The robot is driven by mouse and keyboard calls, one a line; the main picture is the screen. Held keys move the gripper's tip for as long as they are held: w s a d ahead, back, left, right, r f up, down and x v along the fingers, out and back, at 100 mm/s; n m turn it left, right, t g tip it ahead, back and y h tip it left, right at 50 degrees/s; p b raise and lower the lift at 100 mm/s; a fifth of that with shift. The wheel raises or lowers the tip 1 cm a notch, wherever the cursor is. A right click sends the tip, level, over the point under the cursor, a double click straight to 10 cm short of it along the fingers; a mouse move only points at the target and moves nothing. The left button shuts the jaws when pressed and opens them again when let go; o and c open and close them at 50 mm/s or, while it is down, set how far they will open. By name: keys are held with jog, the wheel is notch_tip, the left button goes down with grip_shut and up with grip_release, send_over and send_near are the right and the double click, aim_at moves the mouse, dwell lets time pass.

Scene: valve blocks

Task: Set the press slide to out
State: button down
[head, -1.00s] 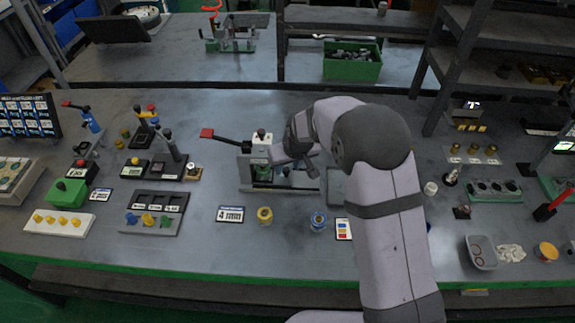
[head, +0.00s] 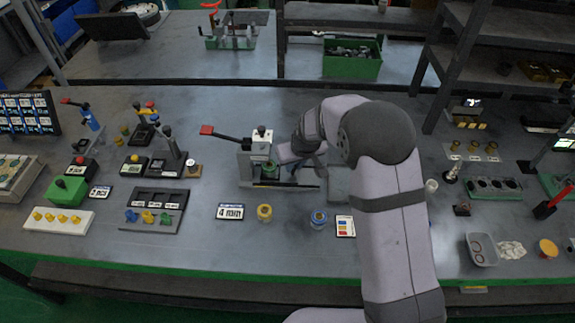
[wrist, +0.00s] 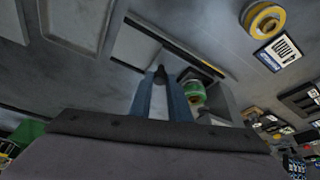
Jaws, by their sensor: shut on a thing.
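The press (head: 260,150) is a light grey block with a black-and-red lever, standing on a long low base near the middle of the bench. A green round part (head: 269,171) sits at the foot of the press. It also shows in the wrist view (wrist: 194,93), just right of my fingers. My gripper (wrist: 161,88) is on the press's right side, low over the base. Its two blue-grey fingers are shut on a small dark knob (wrist: 160,74), seemingly the slide's handle. My wrist partly hides the slide in the head view.
A yellow spool (head: 264,212), a blue spool (head: 319,218) and a "4 mm" sign (head: 230,212) stand in front of the press. A grey plate (head: 339,182) lies to its right. A black tray (head: 154,208) is at left.

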jog(key=d+b, duration=0.2)
jog(key=d, duration=0.4)
jog(key=shift+d+f, duration=0.15)
jog(key=shift+d, duration=0.35)
jog(key=c, duration=1.7)
grip_release()
jog(key=shift+d, duration=0.2)
jog(key=shift+o, duration=0.2)
jog(key=shift+a, duration=0.1)
jog(key=shift+r, duration=0.2)
jog(key=b+v, duration=0.1)
jog(key=v, duration=0.6)
jog(key=shift+b, duration=0.35)
jog(key=shift+s+r, duration=0.1)
jog(key=shift+s, duration=0.05)
